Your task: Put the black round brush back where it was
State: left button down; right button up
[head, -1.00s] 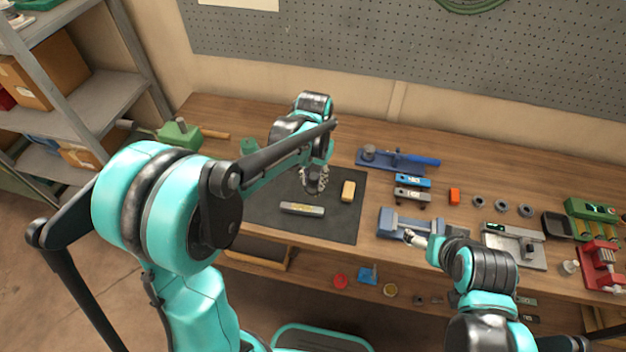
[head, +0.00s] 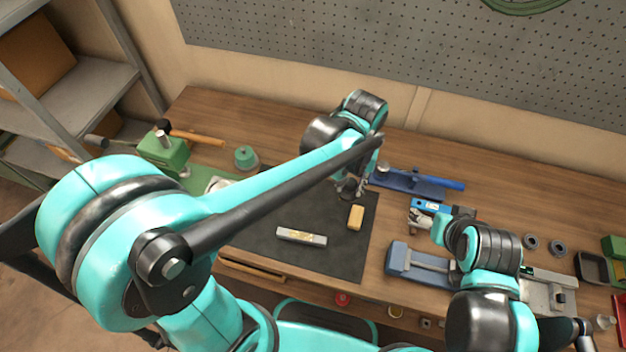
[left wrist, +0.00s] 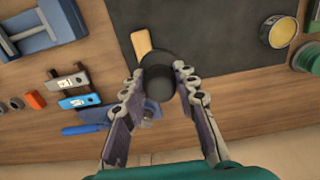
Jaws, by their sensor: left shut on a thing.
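The black round brush (left wrist: 158,82) is between the fingers of my left gripper (left wrist: 160,88) in the left wrist view, and the fingers are shut on it. In the head view my left gripper (head: 350,188) is over the back right part of the dark mat (head: 345,260), behind a tan block (head: 355,217). The brush is mostly hidden there by the fingers and arm. My right gripper (head: 418,219) is by the blue and dark small blocks. It is small in the picture, and I cannot tell whether it is open.
A blue tool with a long handle (head: 440,183) lies right of my left gripper. A grey bar (head: 301,236) lies on the mat. A blue-grey vise (head: 420,264) stands right of the mat. A green press (head: 163,152) is at the left. The back strip of the bench is fairly clear.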

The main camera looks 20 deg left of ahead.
pick_arm(q)
jog(key=shift+w+a+f+b, duration=0.5)
jog(key=shift+a+f+b, duration=0.35)
jog(key=shift+a+f, duration=0.95)
jog(key=shift+w+a+f+b, duration=0.55)
jog(key=shift+a+f+b, duration=0.25)
jog(key=shift+a+f, duration=1)
jog(key=shift+w+a+f+b, duration=0.5)
jog(key=shift+a+f+b, duration=0.35)
jog(key=shift+a+f, duration=0.95)
jog(key=shift+f, duration=0.2)
jog(key=c, duration=1.2)
grip_release()
jog(key=shift+r, duration=0.1)
jog(key=shift+r, duration=0.1)
